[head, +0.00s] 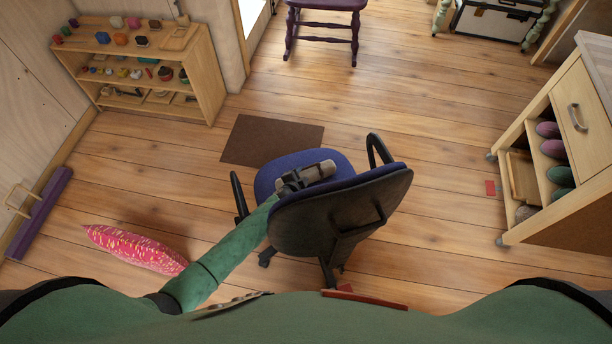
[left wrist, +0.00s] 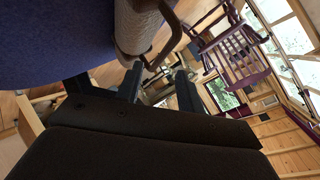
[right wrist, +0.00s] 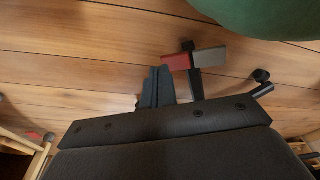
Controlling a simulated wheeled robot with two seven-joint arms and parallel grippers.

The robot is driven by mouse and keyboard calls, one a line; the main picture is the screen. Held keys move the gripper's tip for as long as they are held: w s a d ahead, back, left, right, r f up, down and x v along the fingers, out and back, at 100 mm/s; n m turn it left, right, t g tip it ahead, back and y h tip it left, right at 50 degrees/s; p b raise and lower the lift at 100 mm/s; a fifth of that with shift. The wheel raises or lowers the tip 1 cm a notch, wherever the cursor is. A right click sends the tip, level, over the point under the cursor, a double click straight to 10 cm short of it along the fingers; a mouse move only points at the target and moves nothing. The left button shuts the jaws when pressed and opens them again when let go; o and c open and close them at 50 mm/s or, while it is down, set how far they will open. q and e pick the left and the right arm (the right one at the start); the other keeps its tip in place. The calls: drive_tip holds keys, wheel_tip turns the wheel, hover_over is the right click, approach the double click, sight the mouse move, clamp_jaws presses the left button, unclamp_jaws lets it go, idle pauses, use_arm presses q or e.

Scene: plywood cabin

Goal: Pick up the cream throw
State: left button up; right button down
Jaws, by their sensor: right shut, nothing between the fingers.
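The cream throw (head: 319,173) looks like a roll lying on the blue seat of the office chair (head: 265,183). In the left wrist view its woven cream end (left wrist: 135,30) hangs close ahead of the fingers, beside the blue seat. My left gripper (head: 290,183) is over the seat at the throw's near left end. Its fingers (left wrist: 158,87) are apart, and I see no clear grip on the throw. The chair's backrest (head: 340,215) hides part of the seat. My right gripper (right wrist: 172,85) shows in the right wrist view, shut and empty, above the floor.
A pink patterned cushion (head: 135,248) lies on the floor at left. A low shelf (head: 205,75) stands at back left and a wheeled cabinet (head: 560,140) at right. The chair's armrest (head: 380,149) rises beside the seat. Floor between chair and cabinet is mostly clear.

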sight(306, 174)
use_arm(q)
drive_tip(key=shift+p+x, duration=0.35)
drive_tip(key=shift+x, duration=2.25)
drive_tip(key=shift+c, duration=0.5)
clamp_jaws()
drive_tip(key=shift+s+f, duration=0.1)
